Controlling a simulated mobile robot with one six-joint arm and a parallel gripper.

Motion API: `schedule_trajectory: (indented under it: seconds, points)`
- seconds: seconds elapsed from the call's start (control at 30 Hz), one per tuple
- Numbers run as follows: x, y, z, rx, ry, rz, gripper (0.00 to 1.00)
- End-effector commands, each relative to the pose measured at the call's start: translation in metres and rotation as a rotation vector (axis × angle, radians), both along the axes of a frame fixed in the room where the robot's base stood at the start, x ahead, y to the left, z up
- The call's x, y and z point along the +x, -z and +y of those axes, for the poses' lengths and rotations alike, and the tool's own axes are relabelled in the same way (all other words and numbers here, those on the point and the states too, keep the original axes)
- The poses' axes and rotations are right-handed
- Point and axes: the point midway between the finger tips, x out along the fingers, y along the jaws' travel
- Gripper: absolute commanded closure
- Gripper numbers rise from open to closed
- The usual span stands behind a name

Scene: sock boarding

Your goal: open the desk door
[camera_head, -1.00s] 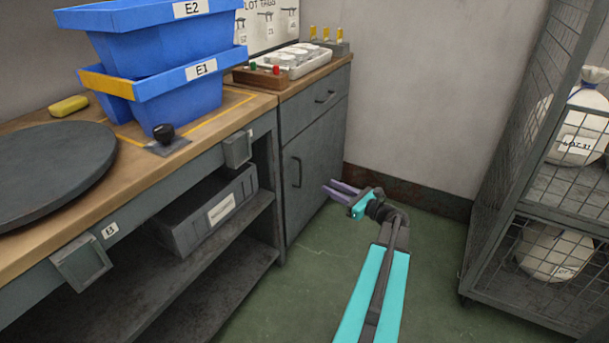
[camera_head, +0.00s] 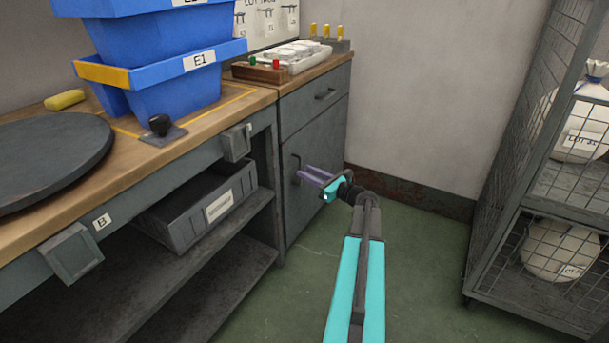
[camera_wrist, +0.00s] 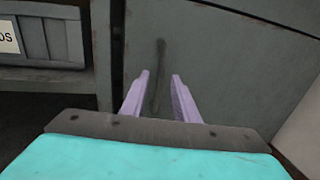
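The desk door (camera_head: 315,153) is a grey panel below a drawer at the right end of the desk, and it looks shut. Its dark vertical handle (camera_head: 295,168) is near the door's left edge. My gripper (camera_head: 304,175) is at the handle in the head view, fingers pointing at the door. In the wrist view, the two purple fingers (camera_wrist: 158,85) are apart, with the handle (camera_wrist: 158,72) showing between them. I cannot tell whether the fingers touch the handle. The handle's lower part is close to the fingers.
A drawer (camera_head: 300,112) with its own handle sits above the door. A grey bin (camera_head: 170,232) stands on the open shelf to the left. A wire cage cart (camera_head: 530,255) stands at the right. Green floor (camera_head: 420,285) between desk and cart is clear.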

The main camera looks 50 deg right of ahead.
Motion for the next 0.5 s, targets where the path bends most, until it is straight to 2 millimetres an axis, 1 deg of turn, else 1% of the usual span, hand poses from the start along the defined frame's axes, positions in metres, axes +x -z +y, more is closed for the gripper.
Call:
schedule_trajectory:
  seconds: [0.03,0.2,0.5]
  points:
    - [0.006,0.002,-0.001,-0.001,-0.001,-0.001,0.72]
    - [0.019,0.0,0.0,0.0,0.0,0.0,0.72]
    - [0.022,0.0,0.001,0.001,0.001,0.0,0.72]
